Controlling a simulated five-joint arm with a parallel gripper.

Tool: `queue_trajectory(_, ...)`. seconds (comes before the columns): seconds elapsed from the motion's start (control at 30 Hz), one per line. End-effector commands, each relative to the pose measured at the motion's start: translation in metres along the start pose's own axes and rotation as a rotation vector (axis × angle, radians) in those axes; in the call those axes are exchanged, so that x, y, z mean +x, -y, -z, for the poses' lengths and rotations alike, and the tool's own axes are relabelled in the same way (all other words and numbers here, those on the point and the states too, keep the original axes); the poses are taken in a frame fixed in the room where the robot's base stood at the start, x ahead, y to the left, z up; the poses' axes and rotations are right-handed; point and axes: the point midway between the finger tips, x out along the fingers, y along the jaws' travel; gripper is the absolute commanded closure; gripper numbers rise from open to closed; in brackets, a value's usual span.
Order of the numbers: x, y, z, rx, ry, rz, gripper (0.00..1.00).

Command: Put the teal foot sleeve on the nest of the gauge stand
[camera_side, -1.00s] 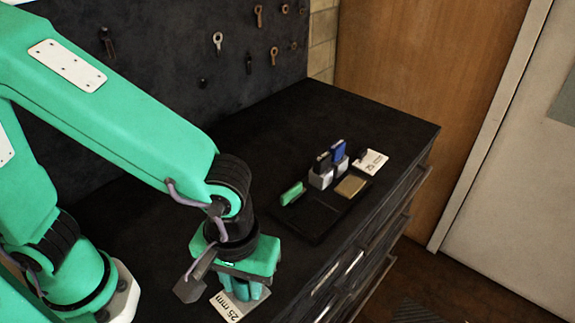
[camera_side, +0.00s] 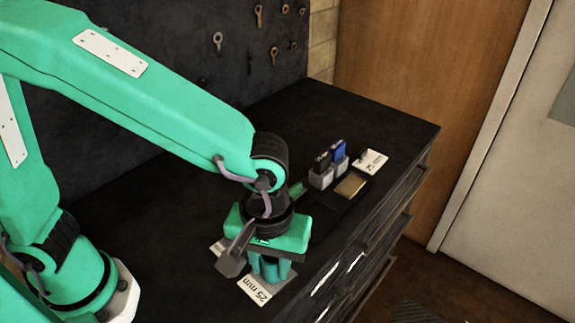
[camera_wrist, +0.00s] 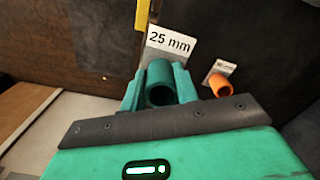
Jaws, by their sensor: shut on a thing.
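My gripper (camera_side: 268,270) is shut on the teal foot sleeve (camera_wrist: 159,92), whose round open end shows between the two teal fingers in the wrist view. In the side view the gripper hides most of the sleeve. A white card reading "25 mm" (camera_wrist: 170,40) is just beyond the sleeve; it also shows below the gripper in the side view (camera_side: 256,291). I cannot tell for certain which thing is the gauge stand or its nest.
To the right of my gripper on the dark bench (camera_side: 395,115) are grey blocks (camera_side: 320,178) with black and blue pieces, a tan pad (camera_side: 351,185) and a white card (camera_side: 371,162). An orange sleeve (camera_wrist: 222,88) with a small card shows in the wrist view.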

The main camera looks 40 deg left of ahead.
Motion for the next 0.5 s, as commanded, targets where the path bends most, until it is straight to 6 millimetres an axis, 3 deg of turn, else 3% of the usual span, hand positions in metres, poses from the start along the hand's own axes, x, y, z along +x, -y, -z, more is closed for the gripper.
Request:
queue_trajectory(0.23, -0.008, -0.035, 0.055, -0.032, 0.0, -0.001, 1.0)
queue_trajectory(0.5, -0.013, -0.055, 0.107, -0.054, -0.001, -0.001, 1.0)
